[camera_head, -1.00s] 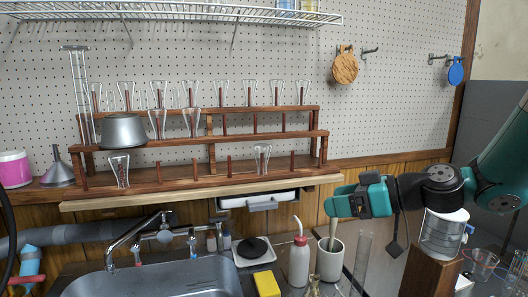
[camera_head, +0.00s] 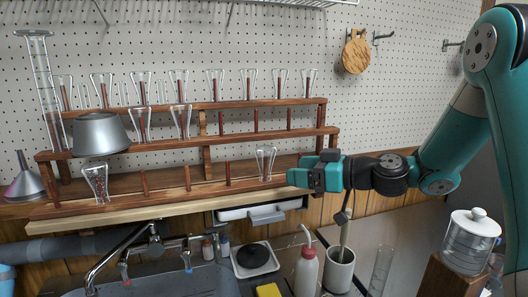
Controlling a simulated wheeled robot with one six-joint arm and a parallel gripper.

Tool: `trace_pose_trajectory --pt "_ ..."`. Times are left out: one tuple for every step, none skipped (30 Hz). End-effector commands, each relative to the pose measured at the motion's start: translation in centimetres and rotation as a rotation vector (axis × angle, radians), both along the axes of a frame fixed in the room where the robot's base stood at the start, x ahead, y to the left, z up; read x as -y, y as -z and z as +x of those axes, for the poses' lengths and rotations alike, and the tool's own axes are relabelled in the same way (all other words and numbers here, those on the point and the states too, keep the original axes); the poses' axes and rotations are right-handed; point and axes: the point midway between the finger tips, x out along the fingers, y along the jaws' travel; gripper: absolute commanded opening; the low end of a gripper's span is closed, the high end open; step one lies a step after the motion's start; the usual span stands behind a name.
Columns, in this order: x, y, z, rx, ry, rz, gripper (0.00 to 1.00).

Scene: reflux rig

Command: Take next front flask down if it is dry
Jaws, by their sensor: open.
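A wooden peg rack (camera_head: 205,165) with three tiers holds clear flasks upside down on its pegs. On the front tier, one flask (camera_head: 265,164) stands over a peg at the right; its glass looks clear, though too small to rule out fine drops. Another front flask (camera_head: 96,184) at the far left shows speckles that look like droplets. My gripper (camera_head: 291,178) points left at front-tier height, just right of the right-hand flask and apart from it in the picture. It is open and holds nothing; its fingers are hard to make out.
A grey metal bowl-like vessel (camera_head: 100,134) sits at the rack's left, above the left front flask. Several flasks stand on the upper tiers.

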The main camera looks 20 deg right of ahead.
Motion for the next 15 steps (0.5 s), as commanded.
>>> trace_pose_trajectory --pt "-0.9 -0.2 0.8 -0.001 -0.005 0.0 0.71" --pt "-1.3 -0.1 1.1 -0.002 -0.005 0.001 0.71" --pt "-1.8 0.1 1.6 -0.002 -0.005 0.001 0.71" --pt "-2.1 0.2 2.0 -0.002 -0.004 0.0 0.71" --pt "-2.3 0.2 2.2 -0.002 -0.003 0.0 0.71" --pt "-2.6 0.3 2.5 -0.002 -0.004 0.0 0.71" --pt "-2.8 0.4 2.7 -0.002 -0.003 0.0 0.71" --pt "-2.9 0.5 2.8 -0.001 -0.003 0.001 0.71" --pt "-3.1 0.5 3.0 -0.001 -0.003 0.001 0.71" --pt "-3.2 0.5 3.1 0.0 -0.003 0.0 0.71" --pt "-3.4 0.5 3.2 -0.001 -0.003 0.0 0.71" --pt "-3.7 0.5 3.5 -0.001 -0.004 0.0 0.71" --pt "-4.0 0.4 3.8 -0.002 -0.006 -0.001 0.71" --pt "-4.3 0.4 4.2 -0.001 -0.007 0.0 0.71" --pt "-4.8 0.3 4.7 -0.002 -0.008 0.0 0.71"
